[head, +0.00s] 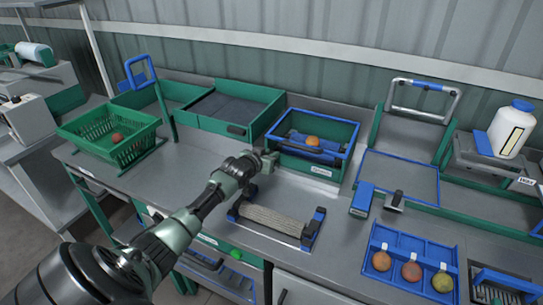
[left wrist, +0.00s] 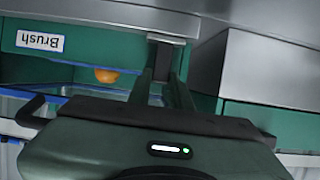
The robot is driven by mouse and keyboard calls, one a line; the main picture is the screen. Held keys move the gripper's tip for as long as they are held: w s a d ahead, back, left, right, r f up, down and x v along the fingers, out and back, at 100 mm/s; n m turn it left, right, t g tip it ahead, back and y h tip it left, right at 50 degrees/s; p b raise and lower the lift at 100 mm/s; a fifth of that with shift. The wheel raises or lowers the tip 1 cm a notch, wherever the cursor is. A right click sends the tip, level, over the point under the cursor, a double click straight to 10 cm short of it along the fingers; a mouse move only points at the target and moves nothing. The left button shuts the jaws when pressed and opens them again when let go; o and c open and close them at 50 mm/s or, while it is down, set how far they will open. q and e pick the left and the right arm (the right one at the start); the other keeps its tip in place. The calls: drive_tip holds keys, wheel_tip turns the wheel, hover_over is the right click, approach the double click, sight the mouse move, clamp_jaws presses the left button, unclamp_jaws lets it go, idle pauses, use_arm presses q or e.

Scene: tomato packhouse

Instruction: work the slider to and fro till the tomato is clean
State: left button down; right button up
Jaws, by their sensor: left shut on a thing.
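The brush box (head: 318,169) is an open green box with blue rims at the back middle of the bench. Its "Brush" label shows in the left wrist view (left wrist: 40,41). An orange tomato (head: 313,141) sits inside; it also shows in the left wrist view (left wrist: 107,76). My left gripper (head: 270,158) is at the box's left front corner, shut on the slider's grey grip (left wrist: 166,39). The fingers hide most of the slider in the head view. I cannot tell how clean the tomato's hidden sides are. My right gripper is in neither view.
A roller unit (head: 272,220) lies in front of the box. A blue tray (head: 375,241) with three tomatoes is at the front right. A green basket (head: 85,130) with one tomato is at the left. A white bottle (head: 514,130) stands at the right.

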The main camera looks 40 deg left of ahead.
use_arm(q)
drive_tip(key=c, duration=1.3)
unclamp_jaws()
drive_tip(key=shift+d, duration=0.1)
drive_tip(key=shift+b+v, duration=0.3)
drive_tip(key=shift+v, duration=3.65)
